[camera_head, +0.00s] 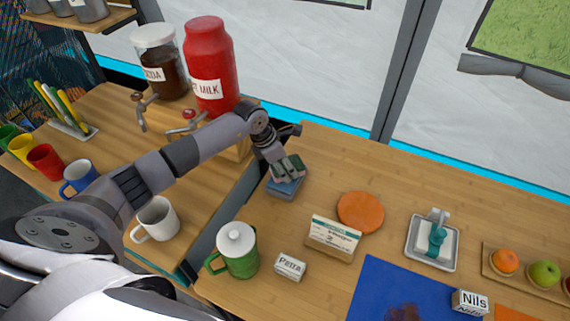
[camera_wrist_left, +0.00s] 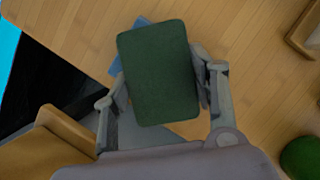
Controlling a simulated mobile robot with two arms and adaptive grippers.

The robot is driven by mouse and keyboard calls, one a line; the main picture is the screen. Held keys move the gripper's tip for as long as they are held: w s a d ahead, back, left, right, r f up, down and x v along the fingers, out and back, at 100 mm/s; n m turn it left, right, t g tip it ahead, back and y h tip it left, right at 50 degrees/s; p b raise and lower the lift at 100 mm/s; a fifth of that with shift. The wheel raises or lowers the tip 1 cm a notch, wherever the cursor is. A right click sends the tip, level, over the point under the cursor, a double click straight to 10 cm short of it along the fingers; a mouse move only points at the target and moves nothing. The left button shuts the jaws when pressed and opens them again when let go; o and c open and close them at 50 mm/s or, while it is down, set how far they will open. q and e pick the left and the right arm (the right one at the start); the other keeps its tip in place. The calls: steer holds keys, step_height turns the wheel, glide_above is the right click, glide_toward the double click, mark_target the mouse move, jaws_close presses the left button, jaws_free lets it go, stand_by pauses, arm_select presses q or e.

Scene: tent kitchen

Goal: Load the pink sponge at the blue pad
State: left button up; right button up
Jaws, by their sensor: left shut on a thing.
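My left gripper (camera_head: 287,168) is shut on the sponge (camera_head: 293,163), near the left end of the right-hand counter. The sponge's dark green face fills the space between the two fingers in the left wrist view (camera_wrist_left: 158,75). Little of its pink body can be made out. The blue pad (camera_head: 284,189) lies on the counter just below the gripper. In the left wrist view its blue edge (camera_wrist_left: 115,66) shows behind the sponge, mostly covered. I cannot tell whether the sponge touches the pad. My right gripper is not in view.
An orange disc (camera_head: 360,212), a labelled box (camera_head: 333,239), a green jug (camera_head: 238,251) and a Petra block (camera_head: 290,267) stand nearby. A grey tray (camera_head: 412,255) is further right. Drink dispensers (camera_head: 209,65) stand behind my left arm. The counter around the pad is clear.

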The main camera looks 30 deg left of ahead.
arm_select(q)
steer(key=shift+f+b, duration=0.45)
steer(key=shift+f, duration=0.1)
stand_by(0.7)
steer(key=shift+s+f+b, duration=0.1)
steer(key=shift+f+b, duration=0.25)
steer(key=shift+f, duration=0.05)
stand_by(1.3)
steer(key=shift+r+p, duration=2.25)
steer(key=shift+r, duration=1.4)
